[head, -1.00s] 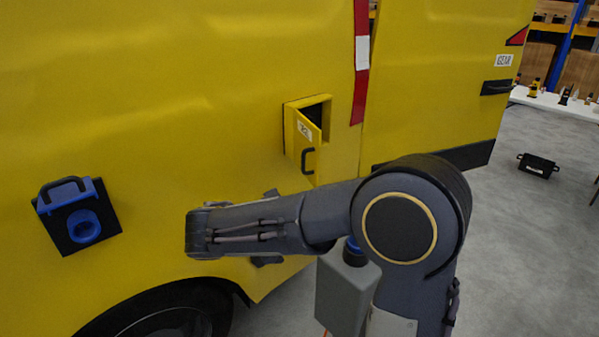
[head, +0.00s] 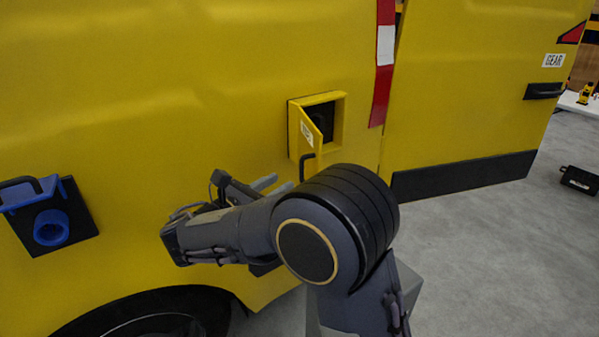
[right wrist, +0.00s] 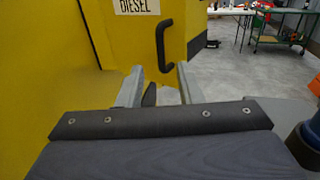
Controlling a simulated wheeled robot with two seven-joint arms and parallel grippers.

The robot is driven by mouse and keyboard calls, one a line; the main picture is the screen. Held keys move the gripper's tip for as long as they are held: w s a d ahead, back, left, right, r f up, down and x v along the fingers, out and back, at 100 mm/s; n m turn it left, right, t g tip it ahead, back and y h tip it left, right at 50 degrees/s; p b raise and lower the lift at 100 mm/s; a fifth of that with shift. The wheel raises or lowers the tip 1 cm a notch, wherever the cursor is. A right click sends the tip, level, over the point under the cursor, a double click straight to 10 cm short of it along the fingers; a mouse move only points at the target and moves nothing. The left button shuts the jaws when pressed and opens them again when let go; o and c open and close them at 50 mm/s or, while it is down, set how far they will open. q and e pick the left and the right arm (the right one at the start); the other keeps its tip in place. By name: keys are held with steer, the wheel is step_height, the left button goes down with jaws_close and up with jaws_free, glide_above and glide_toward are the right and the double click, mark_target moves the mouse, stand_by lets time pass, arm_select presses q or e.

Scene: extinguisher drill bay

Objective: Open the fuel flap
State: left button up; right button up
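The yellow fuel flap (head: 310,133) stands part open on the side of the yellow van, swung outward, with its dark recess (head: 326,115) showing on the right. The right wrist view shows the flap (right wrist: 190,18) with its DIESEL label and dark bar handle (right wrist: 164,46). My right gripper (head: 274,185) is below and left of the flap in the head view, partly hidden by my arm. In the right wrist view its two grey fingers (right wrist: 160,85) are apart with nothing between them, the handle ahead and above. My left gripper is not in view.
A blue fitting (head: 50,227) on a black plate is on the van at the left. A GEAR door with a dark handle (head: 544,91) is at the right. A black case (head: 580,180) lies on the open grey floor. A green cart (right wrist: 278,25) stands far off.

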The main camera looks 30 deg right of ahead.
steer(key=x, duration=0.6)
steer(key=shift+c, duration=0.4)
jaws_close()
